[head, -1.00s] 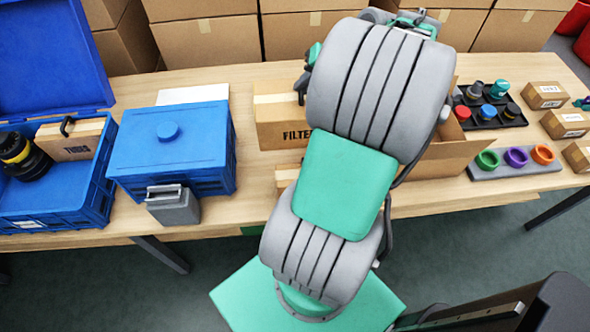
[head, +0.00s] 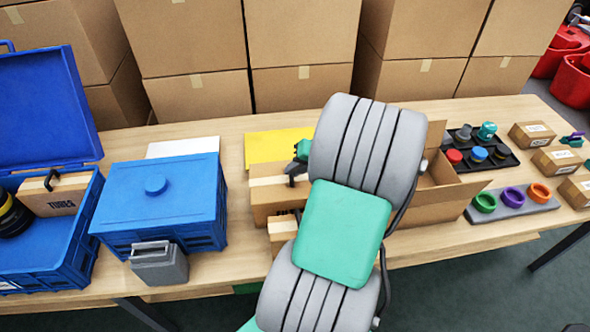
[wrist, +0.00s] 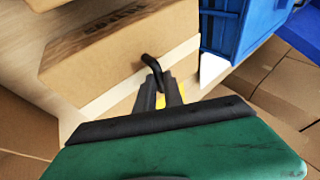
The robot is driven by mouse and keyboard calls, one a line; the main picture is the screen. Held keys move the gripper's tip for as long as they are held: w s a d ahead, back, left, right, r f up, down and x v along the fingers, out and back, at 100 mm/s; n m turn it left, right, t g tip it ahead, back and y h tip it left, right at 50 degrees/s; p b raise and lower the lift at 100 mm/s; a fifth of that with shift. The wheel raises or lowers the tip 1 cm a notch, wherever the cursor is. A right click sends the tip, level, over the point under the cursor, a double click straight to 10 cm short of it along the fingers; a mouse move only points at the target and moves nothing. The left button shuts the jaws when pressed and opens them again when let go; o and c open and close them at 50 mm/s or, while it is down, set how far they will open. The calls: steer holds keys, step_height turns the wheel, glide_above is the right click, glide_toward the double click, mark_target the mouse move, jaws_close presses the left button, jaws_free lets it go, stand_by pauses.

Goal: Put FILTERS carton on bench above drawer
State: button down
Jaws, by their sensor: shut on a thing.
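The FILTERS carton (head: 268,200) is a brown box with a pale tape band and a black handle. In the head view it is over the middle of the bench (head: 225,262), right of the blue lidded box, its lettering mostly covered by my arm. My gripper (head: 296,170) is at its top and is shut on the handle. In the wrist view the fingers (wrist: 158,92) close on the handle of the carton (wrist: 120,45), whose lettering appears upside down. Whether its underside touches the bench is unclear. I cannot clearly make out a drawer; a smaller brown piece (head: 282,229) shows below the carton.
A yellow sheet (head: 268,146) and a white sheet (head: 183,147) lie behind. The blue lidded box (head: 160,195) has a grey canister (head: 160,265) before it. An open carton (head: 440,192) stands right of my arm, with a black tray (head: 480,150) beyond. Stacked cartons stand behind the bench.

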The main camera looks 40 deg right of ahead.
steer(key=shift+f, duration=0.1)
steer(key=c, duration=1.5)
jaws_free()
steer(key=shift+o, duration=0.2)
